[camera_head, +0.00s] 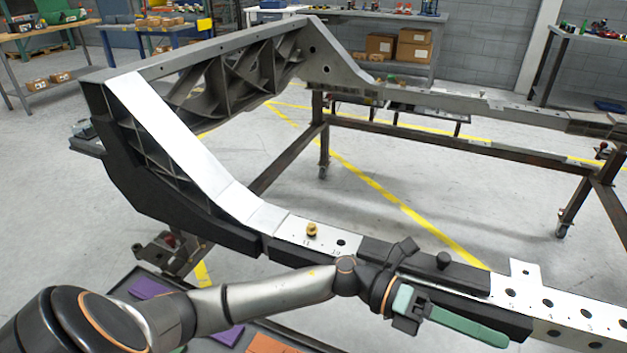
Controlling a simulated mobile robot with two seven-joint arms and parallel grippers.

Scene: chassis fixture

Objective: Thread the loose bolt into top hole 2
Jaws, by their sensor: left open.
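A small brass-coloured bolt (312,230) stands upright on the white plate of the near chassis rail, by a mark that looks like 11. An empty dark hole (341,243) is just right of it. Further right, a white plate (525,275) has several dark holes along its top; their small numbers are hard to read, so I cannot tell which is hole 2. My left gripper (458,318) has green fingers and is open, with nothing seen in it. It is in front of the rail, left of the holed plate and well right of the bolt. My right gripper is not in view.
A black block with a knob (443,260) sits on the rail between the two white plates. The raised chassis frame (130,170) rises at left. A dark tray (120,290) with coloured pieces lies below my arm. Benches with boxes (415,45) stand far behind.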

